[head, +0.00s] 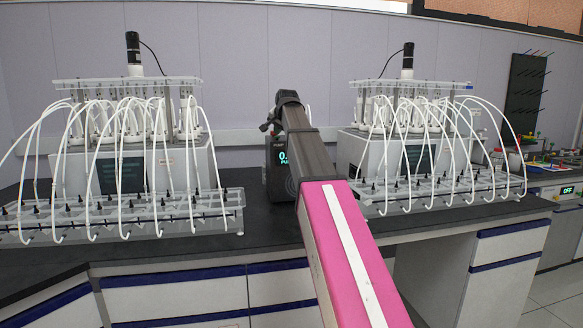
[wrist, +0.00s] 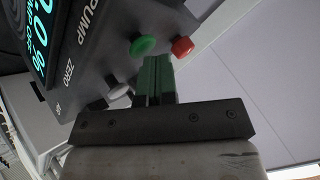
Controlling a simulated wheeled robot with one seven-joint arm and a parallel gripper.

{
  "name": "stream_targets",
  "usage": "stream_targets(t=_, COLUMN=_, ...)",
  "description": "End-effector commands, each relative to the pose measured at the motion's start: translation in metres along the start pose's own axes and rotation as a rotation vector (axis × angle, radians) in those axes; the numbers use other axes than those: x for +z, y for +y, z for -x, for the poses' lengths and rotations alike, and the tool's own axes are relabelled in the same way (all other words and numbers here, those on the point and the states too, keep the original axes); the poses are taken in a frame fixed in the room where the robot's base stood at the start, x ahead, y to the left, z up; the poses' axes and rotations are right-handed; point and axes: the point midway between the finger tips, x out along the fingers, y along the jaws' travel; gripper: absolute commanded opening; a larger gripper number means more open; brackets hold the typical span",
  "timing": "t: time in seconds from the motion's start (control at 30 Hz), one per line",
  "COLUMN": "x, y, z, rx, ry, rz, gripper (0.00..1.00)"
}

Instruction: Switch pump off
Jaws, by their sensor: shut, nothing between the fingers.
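The pump (head: 277,178) is a dark box with a teal display on the bench between two reactor units; my arm hides most of it in the head view. In the wrist view the pump's panel (wrist: 78,68) carries "PUMP" and "ZERO" lettering and a lit teal readout. It has a green button (wrist: 143,46), a red button (wrist: 182,46) and a whitish button (wrist: 118,91). My gripper (wrist: 158,62) is shut and empty, its green fingertips just below and between the green and red buttons. I cannot tell whether they touch the panel.
Reactor units with white tubes stand at left (head: 125,165) and right (head: 405,150) on the black bench (head: 262,238). Tube racks stand in front of them. A device with an "OFF" display (head: 566,190) is at far right.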

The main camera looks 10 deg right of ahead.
Motion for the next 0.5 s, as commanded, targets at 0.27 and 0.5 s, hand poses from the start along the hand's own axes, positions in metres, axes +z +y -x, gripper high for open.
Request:
stream_targets(t=0.27, x=-0.003, y=-0.003, z=0.004, rx=0.000, ry=0.000, rz=0.000, gripper=0.00)
stream_targets(t=0.5, x=-0.009, y=-0.009, z=0.012, rx=0.001, ry=-0.001, rz=0.000, gripper=0.00)
